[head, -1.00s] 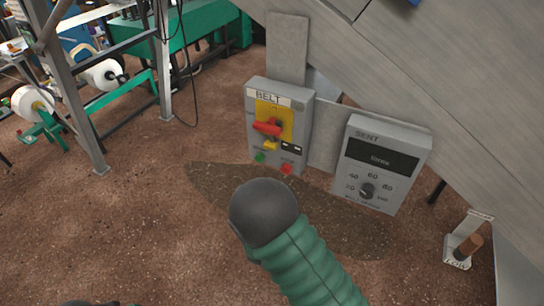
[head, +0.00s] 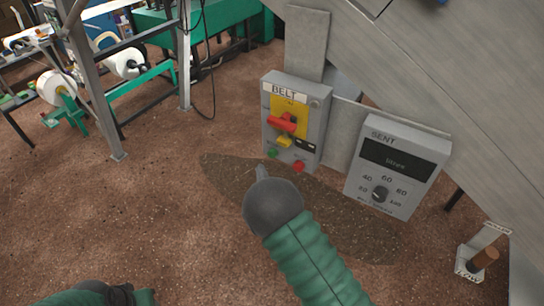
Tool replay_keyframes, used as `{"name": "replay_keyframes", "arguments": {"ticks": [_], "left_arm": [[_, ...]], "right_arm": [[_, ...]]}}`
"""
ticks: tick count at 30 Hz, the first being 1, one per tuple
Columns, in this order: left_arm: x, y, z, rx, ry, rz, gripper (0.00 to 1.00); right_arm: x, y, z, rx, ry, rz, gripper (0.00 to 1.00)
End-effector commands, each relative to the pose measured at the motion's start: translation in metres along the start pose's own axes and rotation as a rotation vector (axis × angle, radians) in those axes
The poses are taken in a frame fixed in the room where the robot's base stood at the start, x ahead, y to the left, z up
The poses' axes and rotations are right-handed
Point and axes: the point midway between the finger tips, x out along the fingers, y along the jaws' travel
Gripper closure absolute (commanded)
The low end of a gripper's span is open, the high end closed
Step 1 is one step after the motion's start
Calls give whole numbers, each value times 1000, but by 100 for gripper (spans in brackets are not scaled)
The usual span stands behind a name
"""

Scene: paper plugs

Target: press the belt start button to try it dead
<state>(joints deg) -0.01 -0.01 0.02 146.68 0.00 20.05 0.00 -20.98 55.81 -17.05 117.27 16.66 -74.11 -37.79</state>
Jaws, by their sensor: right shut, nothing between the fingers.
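The grey BELT box (head: 313,105) stands at the centre right, with a red rotary handle (head: 283,122) on a yellow plate and a yellow piece just below it. Low on its face are a green button (head: 272,153) at left, the likely start button, and a red button (head: 299,166) at right. My right gripper (head: 262,173) is shut and empty, its tip pointing up just below the green button in the picture; a gap shows between them. Part of my left arm and gripper (head: 125,292) shows at the bottom left edge; its jaws cannot be made out.
A grey SENT box (head: 397,168) with a dark display and a dial stands right of the BELT box. A grey metal frame (head: 95,85) and green machinery stand at left. The brown floor between is open.

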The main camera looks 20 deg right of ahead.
Motion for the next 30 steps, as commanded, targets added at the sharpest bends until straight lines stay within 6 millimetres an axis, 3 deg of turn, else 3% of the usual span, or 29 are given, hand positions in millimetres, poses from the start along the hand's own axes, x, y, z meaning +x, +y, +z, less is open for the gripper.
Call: {"name": "replay_keyframes", "arguments": {"ticks": [9, 30], "left_arm": [[7, 0, 2, -1, 0, 0, 64], [7, 0, 2, -1, 0, 0, 64]], "right_arm": [[24, 18, 18, 0, 0, 0, 100], [26, 19, 19, 0, 0, -1, 100]]}}
